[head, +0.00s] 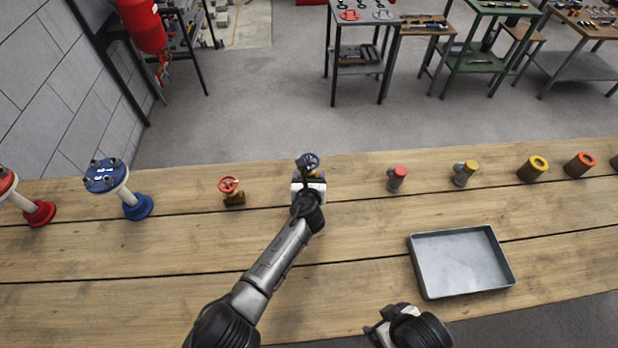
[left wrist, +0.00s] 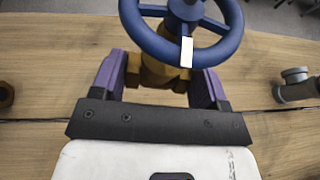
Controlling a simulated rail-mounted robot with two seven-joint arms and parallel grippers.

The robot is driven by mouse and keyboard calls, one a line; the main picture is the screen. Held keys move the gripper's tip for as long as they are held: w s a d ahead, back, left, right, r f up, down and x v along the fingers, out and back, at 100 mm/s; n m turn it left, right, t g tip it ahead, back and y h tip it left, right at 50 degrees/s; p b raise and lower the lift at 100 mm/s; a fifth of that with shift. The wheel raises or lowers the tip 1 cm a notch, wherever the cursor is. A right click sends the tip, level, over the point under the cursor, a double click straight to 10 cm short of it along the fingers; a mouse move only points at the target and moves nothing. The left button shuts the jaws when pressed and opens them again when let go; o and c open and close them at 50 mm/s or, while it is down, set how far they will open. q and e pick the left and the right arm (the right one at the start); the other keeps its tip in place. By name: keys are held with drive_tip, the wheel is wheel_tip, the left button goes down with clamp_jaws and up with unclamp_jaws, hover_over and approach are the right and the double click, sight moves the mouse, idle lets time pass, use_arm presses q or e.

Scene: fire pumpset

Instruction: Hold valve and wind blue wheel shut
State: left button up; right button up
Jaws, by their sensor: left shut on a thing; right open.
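The blue wheel (head: 309,161) tops a brass valve standing on the wooden table, near the middle of the head view. In the left wrist view the wheel (left wrist: 184,36) is at the top, with a white mark on its near rim, above the brass valve body (left wrist: 156,74). My left gripper (head: 309,184) is shut on the valve body, its purple fingers on either side below the wheel. My arm hides much of the valve in the head view. My right gripper (head: 377,333) is open and empty at the bottom, near the table's front edge.
A red-wheeled valve (head: 231,190) stands to the left, with a blue flanged pipe (head: 123,189) beyond it. To the right are several small fittings, including a red-capped one (head: 397,178). A grey tray (head: 461,262) lies at front right.

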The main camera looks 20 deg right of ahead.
use_arm(q)
drive_tip(key=shift+f+b, duration=2.5)
drive_tip(key=shift+f, duration=0.45)
use_arm(e)
drive_tip(key=shift+f, duration=2.6)
